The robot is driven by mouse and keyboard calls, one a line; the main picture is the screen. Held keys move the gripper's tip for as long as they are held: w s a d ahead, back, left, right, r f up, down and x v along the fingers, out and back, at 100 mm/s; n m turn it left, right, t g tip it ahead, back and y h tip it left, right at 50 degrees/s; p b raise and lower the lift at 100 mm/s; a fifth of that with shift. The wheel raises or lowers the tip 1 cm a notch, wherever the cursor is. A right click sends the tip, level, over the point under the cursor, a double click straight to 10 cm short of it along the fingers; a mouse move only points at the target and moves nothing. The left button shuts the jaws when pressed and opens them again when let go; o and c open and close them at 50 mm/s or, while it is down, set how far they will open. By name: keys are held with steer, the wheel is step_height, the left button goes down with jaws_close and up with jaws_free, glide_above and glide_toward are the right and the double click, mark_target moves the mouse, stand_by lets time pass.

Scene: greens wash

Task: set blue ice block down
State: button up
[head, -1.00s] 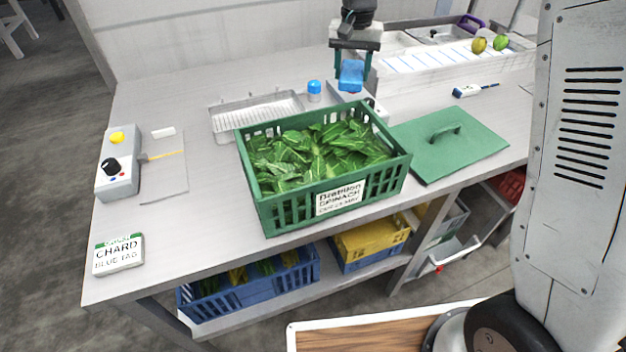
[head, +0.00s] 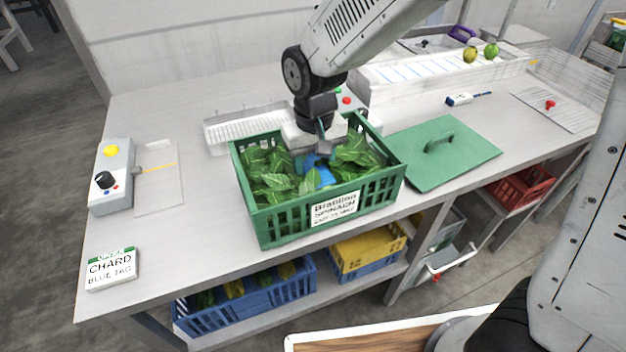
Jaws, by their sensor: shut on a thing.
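The blue ice block (head: 318,173) is in the green crate (head: 282,231), down among the spinach leaves (head: 271,181). Leaves stand on both sides of it, and I cannot tell whether it rests on them. My gripper (head: 318,153) reaches down into the crate from above and is shut on the block. The gripper and my arm's wrist hide the block's top and the back part of the crate.
A green lid with a handle (head: 450,158) lies right of the crate. A wire tray (head: 225,137) is behind it. A control box (head: 110,178) and a chard sign (head: 110,268) stand at left.

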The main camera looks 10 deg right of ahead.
mark_target(315, 167)
steer(key=shift+f, duration=2.15)
steer(key=shift+f, duration=0.15)
steer(key=o, duration=1.1)
steer(key=shift+c, duration=0.2)
step_height(315, 167, up, 12)
steer(key=shift+r, duration=0.2)
